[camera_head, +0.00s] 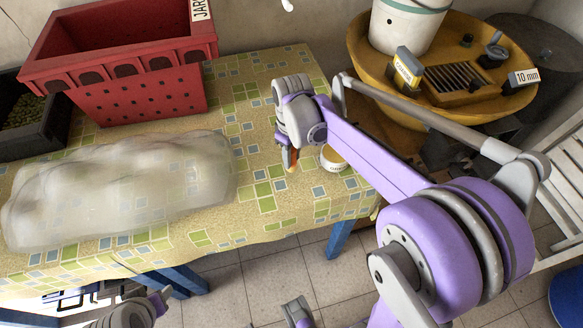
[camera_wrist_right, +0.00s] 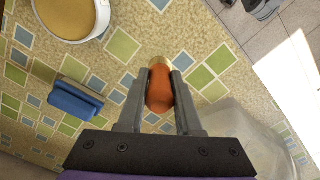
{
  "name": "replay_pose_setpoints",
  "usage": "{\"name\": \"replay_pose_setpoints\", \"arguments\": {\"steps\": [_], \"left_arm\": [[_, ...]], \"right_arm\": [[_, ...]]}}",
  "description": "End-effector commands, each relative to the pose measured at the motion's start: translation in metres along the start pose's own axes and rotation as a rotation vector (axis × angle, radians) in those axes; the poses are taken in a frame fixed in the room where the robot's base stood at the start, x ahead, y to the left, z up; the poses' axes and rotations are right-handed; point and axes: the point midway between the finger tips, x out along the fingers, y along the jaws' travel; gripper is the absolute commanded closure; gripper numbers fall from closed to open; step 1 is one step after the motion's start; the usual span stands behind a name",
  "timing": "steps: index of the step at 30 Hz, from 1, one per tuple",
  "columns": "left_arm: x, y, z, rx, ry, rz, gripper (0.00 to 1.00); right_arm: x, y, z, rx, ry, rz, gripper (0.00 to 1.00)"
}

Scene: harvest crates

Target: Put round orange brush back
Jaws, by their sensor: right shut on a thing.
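My right gripper (camera_head: 287,158) is over the right part of the cloth-covered table. In the right wrist view the gripper (camera_wrist_right: 160,82) is shut on the round orange brush (camera_wrist_right: 160,92), which has an orange handle and a tan end pointing away from the palm. In the head view only a small orange piece of the brush (camera_head: 293,160) shows beside the fingers. A white round tub (camera_head: 335,166) with a tan inside stands just right of the gripper; it also shows at top left in the wrist view (camera_wrist_right: 104,18). My left gripper's fingers are not visible.
A blue brush with a wooden strip (camera_wrist_right: 75,102) lies on the table. A cloudy translucent bag (camera_head: 120,190) covers the table's left half. A red crate (camera_head: 140,95) stands behind it, with a black crate (camera_head: 40,140) at far left. A yellow round basin (camera_head: 365,55) is right.

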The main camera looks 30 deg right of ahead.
Motion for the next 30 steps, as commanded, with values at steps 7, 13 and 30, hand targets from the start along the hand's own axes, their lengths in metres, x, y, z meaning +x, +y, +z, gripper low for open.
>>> {"name": "replay_pose_setpoints", "arguments": {"steps": [7,13,30], "left_arm": [[0.003,0.000,0.002,0.000,-0.001,0.000,0.50],[0.004,0.000,0.003,0.000,-0.002,0.000,0.50],[0.005,0.000,0.004,0.000,-0.002,0.000,0.50]], "right_arm": [[0.030,0.000,-0.001,0.000,0.001,-0.001,1.00],[0.046,0.000,-0.001,0.000,0.002,-0.001,1.00],[0.047,0.000,-0.001,0.000,0.002,-0.001,0.36]]}}
